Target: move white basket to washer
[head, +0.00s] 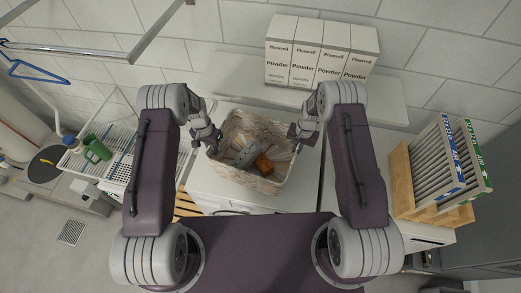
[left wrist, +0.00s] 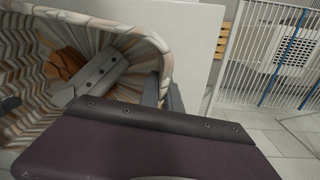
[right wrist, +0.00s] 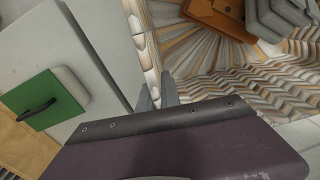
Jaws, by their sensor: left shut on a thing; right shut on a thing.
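The white basket (head: 240,180), with a woven tan and white pattern, is between my two grippers in the head view, over a white machine top (head: 300,190). An orange-brown item (head: 263,165) and a grey item (head: 246,154) lie inside it. My left gripper (head: 214,143) is shut on the basket's left rim. The left wrist view shows the basket wall (left wrist: 150,45) at its fingers. My right gripper (head: 298,143) is shut on the right rim; the basket wall (right wrist: 145,45) shows at its fingers in the right wrist view. I cannot tell whether the basket touches the top.
Several powder boxes (head: 320,52) stand on a white ledge at the back. A wooden rack with slatted panels (head: 440,170) is at the right. A white wire rack with a green jug (head: 97,149) is at the left.

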